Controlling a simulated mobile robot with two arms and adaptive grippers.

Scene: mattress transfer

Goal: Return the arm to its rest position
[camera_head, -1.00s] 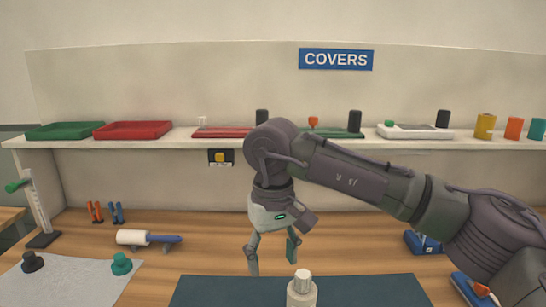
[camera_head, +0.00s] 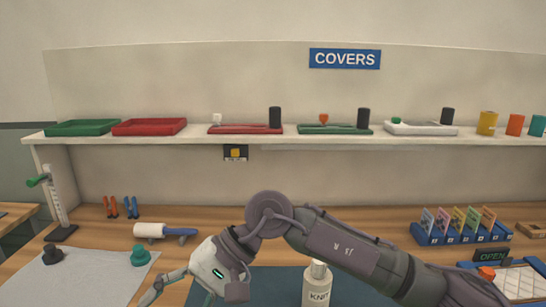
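My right arm (camera_head: 340,245) comes in from the lower right and reaches across the work table. Its gripper (camera_head: 180,296) hangs tilted at the bottom, over the left edge of the dark mat (camera_head: 265,290). Its fingers are spread and nothing shows between them; the lower fingertips are at the picture's bottom edge. My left gripper is not in view.
A shelf (camera_head: 180,139) with trays and cups runs along the back under a COVERS sign (camera_head: 344,58). A white roller (camera_head: 150,230) and a light sheet (camera_head: 85,280) lie left.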

